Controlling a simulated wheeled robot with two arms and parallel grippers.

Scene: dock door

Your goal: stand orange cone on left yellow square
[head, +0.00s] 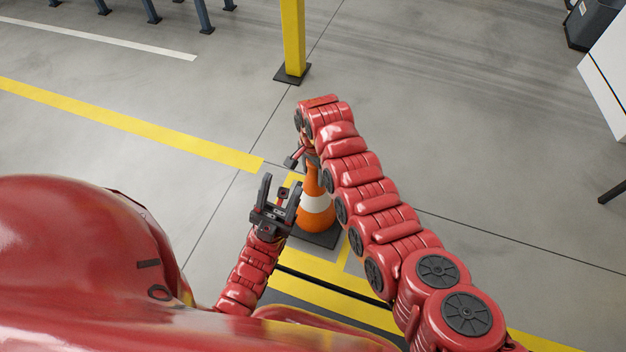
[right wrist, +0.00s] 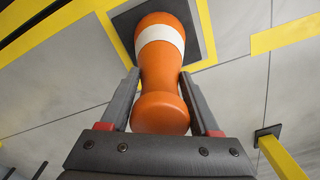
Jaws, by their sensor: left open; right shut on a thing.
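The orange cone (head: 316,218) has a white band and a dark square base (head: 328,238). It looks upright in the head view. My right gripper (head: 304,158) is shut on the cone near its top; the right wrist view shows the cone (right wrist: 160,62) between the fingers of this gripper (right wrist: 160,78). A yellow square outline (head: 346,254) shows around the base, partly hidden by the cone and my arms. I cannot tell whether the base touches the floor. My left gripper (head: 279,190) is open and empty, just left of the cone.
A yellow post (head: 293,35) on a dark foot stands beyond the cone. A yellow floor line (head: 130,125) runs in from the left. A dark bin (head: 594,22) and a white-topped table (head: 608,80) are at the right. The grey floor between is clear.

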